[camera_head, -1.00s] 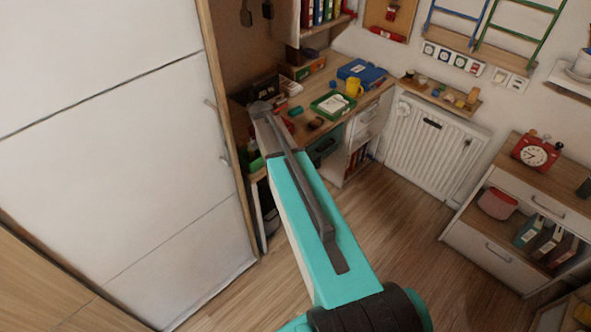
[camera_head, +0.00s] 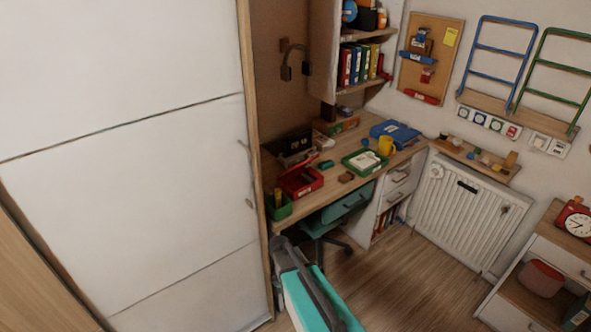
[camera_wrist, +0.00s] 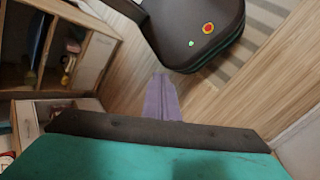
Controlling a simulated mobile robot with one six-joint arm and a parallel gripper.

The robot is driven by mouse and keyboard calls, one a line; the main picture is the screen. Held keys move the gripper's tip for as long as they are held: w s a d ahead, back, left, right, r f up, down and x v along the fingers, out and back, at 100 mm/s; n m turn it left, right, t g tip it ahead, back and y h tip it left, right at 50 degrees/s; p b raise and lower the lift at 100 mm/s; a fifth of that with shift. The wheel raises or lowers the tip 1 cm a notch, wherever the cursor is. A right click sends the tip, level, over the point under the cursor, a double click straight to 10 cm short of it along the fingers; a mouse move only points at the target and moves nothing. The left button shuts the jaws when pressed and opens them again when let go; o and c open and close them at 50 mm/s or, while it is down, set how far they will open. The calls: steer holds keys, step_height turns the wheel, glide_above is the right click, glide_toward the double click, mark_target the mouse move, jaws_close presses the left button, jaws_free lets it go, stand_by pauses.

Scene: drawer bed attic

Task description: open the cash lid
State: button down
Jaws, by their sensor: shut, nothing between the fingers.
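A red box (camera_head: 301,181), which looks like the cash box, sits on the left part of the desk (camera_head: 330,195) in the head view. It is small there, and I cannot tell how its lid stands. My gripper (camera_wrist: 161,98) shows in the wrist view as narrow grey-purple fingers, shut and empty, above the wooden floor. The red box does not show in the wrist view. In the head view my arm is low in front of the desk, and the gripper itself is hidden.
A green bin (camera_head: 278,207) stands left of the red box. A green tray (camera_head: 365,162), yellow cup (camera_head: 386,146) and blue case (camera_head: 396,134) lie to its right. A white wardrobe (camera_head: 125,160) borders the desk at left. A chair (camera_head: 322,228) is below the desk. Floor at right is clear.

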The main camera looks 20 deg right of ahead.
steer(key=s+a+f+n+t+b, duration=0.1)
steer(key=s+a+f+n, duration=0.2)
steer(key=s+f, duration=0.2)
steer(key=s+a+f+n+y+b, duration=0.1)
steer(key=s+a+f+n+b, duration=0.1)
steer(key=f, duration=0.5)
steer(key=s+a+f+n+t+b, duration=0.1)
steer(key=s+a+f+n, duration=0.3)
steer(key=s+f+n, duration=0.1)
steer(key=shift+s+a+f+t+y+b, duration=0.3)
steer(key=shift+s+f, duration=0.45)
steer(key=shift+s, duration=0.65)
